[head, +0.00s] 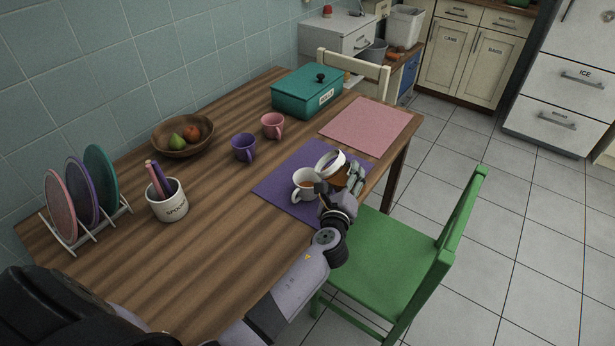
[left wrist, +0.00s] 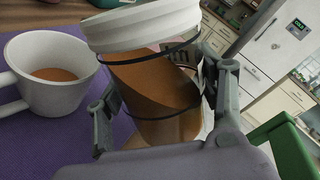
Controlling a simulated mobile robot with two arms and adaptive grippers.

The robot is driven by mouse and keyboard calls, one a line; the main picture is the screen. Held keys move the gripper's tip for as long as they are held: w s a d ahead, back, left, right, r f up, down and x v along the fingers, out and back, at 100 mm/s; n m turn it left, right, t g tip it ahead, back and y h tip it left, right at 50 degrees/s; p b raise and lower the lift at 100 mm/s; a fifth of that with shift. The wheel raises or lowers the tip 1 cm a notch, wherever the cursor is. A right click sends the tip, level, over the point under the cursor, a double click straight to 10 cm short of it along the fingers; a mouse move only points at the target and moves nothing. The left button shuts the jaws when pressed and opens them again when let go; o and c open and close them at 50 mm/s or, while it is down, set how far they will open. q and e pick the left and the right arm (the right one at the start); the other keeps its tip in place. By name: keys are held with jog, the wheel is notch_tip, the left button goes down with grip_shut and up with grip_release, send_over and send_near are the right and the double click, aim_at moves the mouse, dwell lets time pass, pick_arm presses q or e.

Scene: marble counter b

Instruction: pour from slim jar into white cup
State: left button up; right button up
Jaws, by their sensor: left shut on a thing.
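The slim jar (head: 331,163) has a broad white rim or lid and orange-brown contents. My left gripper (head: 341,184) is shut around its body and holds it tilted, white end up and toward the cup. The left wrist view shows the jar (left wrist: 155,95) between the fingers, its contents slanted inside. The white cup (head: 304,188) stands upright on the purple mat (head: 283,182), just left of the jar. It has brown contents, also visible in the left wrist view (left wrist: 52,88). I see no stream between them. My right gripper is not in view.
A purple cup (head: 244,148), pink cup (head: 272,125) and teal box (head: 307,92) stand behind. A fruit bowl (head: 183,134), utensil crock (head: 167,205) and plate rack (head: 85,225) are left. A pink mat (head: 367,124) is clear. A green chair (head: 390,262) stands at the table's edge.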

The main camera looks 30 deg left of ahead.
pick_arm(q)
jog(key=shift+r+n, duration=0.3)
jog(key=shift+r, duration=0.05)
jog(key=shift+d+f+n, duration=0.1)
jog(key=shift+n, duration=0.6)
dwell(1.4)
jog(key=shift+r+n+h+p, duration=0.3)
jog(key=shift+r+n+p, duration=0.2)
jog(key=shift+r+n, duration=0.55)
dwell(3.0)
